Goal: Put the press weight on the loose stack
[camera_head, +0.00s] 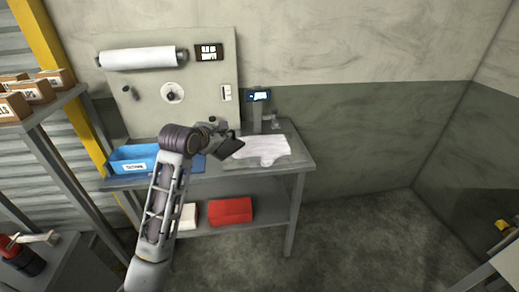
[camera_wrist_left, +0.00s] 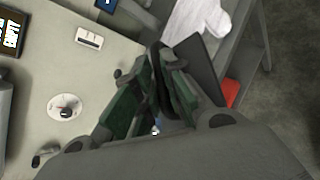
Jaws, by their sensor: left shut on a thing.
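The press weight (camera_head: 230,148) is a dark flat plate with a handle, tilted in the air over the table, just left of the loose stack. It also shows in the left wrist view (camera_wrist_left: 205,62), partly hidden by the fingers. My left gripper (camera_head: 221,134) is shut on its handle; the fingers also show in the left wrist view (camera_wrist_left: 165,68). The loose stack (camera_head: 264,149) is a pile of white gloves lying on the right part of the table, and its edge shows in the left wrist view (camera_wrist_left: 198,18). My right gripper is in neither view.
A blue labelled bin (camera_head: 132,160) stands at the table's left. A small post with a lit display (camera_head: 259,96) stands behind the gloves. A panel with a white roll (camera_head: 140,58) and a knob rises at the back. A red bundle (camera_head: 231,211) lies on the lower shelf.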

